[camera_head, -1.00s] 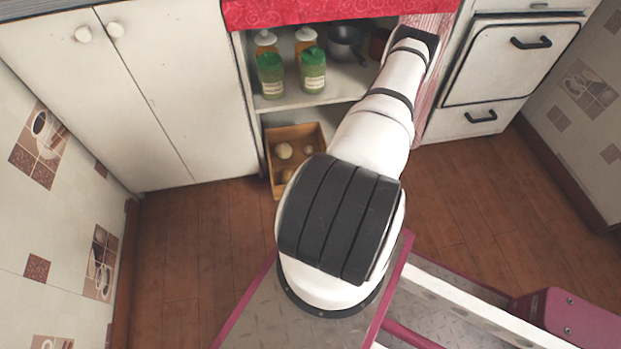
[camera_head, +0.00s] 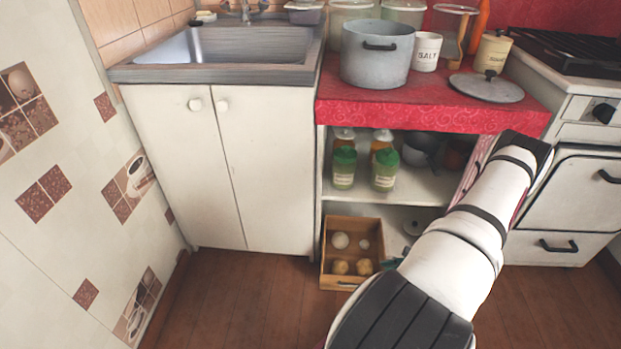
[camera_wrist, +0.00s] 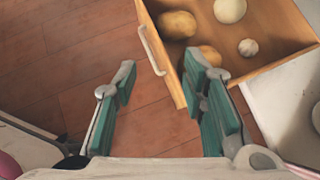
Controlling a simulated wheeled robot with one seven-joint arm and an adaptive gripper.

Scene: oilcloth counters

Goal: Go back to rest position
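In the head view the drawer (camera_head: 352,225) is at the bottom of the open shelf unit. My forearm hides most of the gripper there; a bit of teal shows just right of the drawer. The drawer holds brown potatoes (camera_wrist: 178,24), a pale round onion (camera_wrist: 230,10) and a small white bulb (camera_wrist: 247,47).
Above the drawer, green-lidded jars (camera_head: 344,168) stand on the shelf (camera_head: 425,187). The red counter (camera_head: 345,108) above carries a grey pot (camera_head: 377,60) and a lid (camera_head: 486,88). A white stove (camera_head: 570,190) stands at right. The floor (camera_head: 235,300) at left is clear.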

